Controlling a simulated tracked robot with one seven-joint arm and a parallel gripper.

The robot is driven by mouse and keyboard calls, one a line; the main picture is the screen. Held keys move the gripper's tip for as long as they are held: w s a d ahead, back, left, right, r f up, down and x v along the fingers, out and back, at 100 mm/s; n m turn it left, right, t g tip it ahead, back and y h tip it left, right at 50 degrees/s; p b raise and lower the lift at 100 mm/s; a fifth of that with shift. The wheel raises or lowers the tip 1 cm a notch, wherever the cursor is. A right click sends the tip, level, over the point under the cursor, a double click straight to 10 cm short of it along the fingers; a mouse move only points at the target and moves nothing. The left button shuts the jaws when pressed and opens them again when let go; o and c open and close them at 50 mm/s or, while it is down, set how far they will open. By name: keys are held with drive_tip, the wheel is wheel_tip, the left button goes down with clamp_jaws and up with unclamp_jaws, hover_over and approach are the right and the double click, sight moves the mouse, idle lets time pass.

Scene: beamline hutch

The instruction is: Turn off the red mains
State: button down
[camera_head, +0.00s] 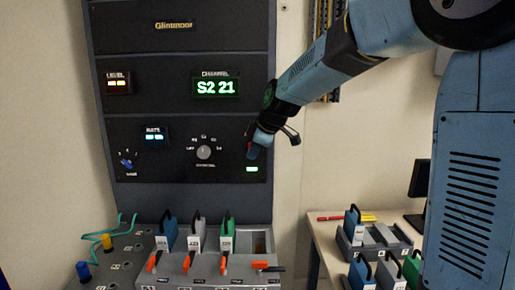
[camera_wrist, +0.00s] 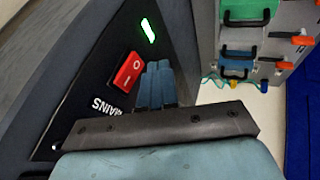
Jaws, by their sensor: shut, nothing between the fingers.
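The red mains rocker switch (camera_wrist: 127,71) is on the black panel in the wrist view, with the word MAINS (camera_wrist: 104,106) beside it. It bears a white O near its upper end and a white I near its lower end. A lit green lamp (camera_wrist: 148,30) is near the O end; the lamp also shows in the head view (camera_head: 252,169). My gripper (camera_wrist: 158,84) is shut and empty, its blue fingers just right of the rocker. I cannot tell whether they touch it. In the head view my gripper (camera_head: 253,151) is at the panel's lower right and largely hides the switch.
The rack's green display (camera_head: 216,87) reads S2 21. A rotary knob (camera_head: 204,152) is left of my gripper. Below is a grey unit (camera_head: 205,270) with handled modules and orange levers. A side table (camera_head: 322,222) at right holds more modules.

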drive_tip(key=shift+w+f, duration=0.1)
drive_tip(key=shift+w, duration=0.9)
drive_tip(key=shift+d, duration=0.1)
drive_tip(key=shift+r, duration=0.75)
